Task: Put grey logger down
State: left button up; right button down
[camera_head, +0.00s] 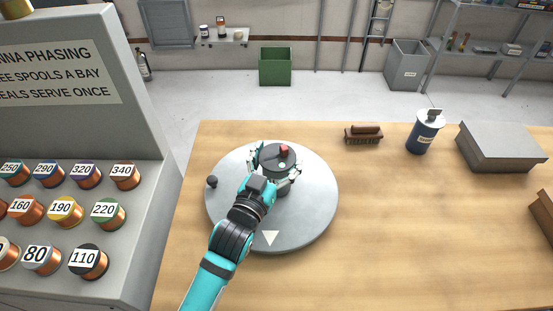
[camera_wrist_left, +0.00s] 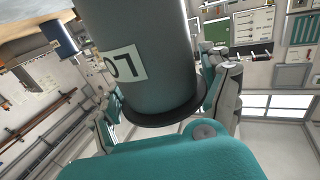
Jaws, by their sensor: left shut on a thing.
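The grey logger (camera_head: 275,160), a dark grey cylinder with a small red part on top, is over the round grey turntable (camera_head: 310,215). My left gripper (camera_head: 276,170) is shut around it, with fingers on both sides. In the left wrist view, the logger (camera_wrist_left: 140,40) fills the middle, with a dark rim at one end and a partly visible white label. My left gripper's fingers (camera_wrist_left: 165,105) flank it there. I cannot tell whether its base touches the turntable. My right gripper is not in view.
The turntable has a white triangle at its front and a dark knob (camera_head: 212,181) at its left edge. A spool rack (camera_head: 130,235) is at left. The wooden table (camera_head: 400,235) is clear at front right.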

pick_arm(q)
jog(key=shift+s+r, duration=0.15)
jog(key=shift+s, duration=0.05)
jog(key=shift+s+d, duration=0.1)
jog(key=o, duration=1)
jog(key=shift+f, duration=0.25)
jog(key=o, duration=0.4)
jog(key=shift+c, duration=0.2)
jog(key=shift+r, duration=0.3)
jog(key=b+v, duration=0.1)
jog(key=v, duration=1.1)
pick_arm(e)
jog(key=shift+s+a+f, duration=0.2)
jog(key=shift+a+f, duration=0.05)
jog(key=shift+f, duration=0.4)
pick_arm(q)
jog(key=shift+f, duration=0.1)
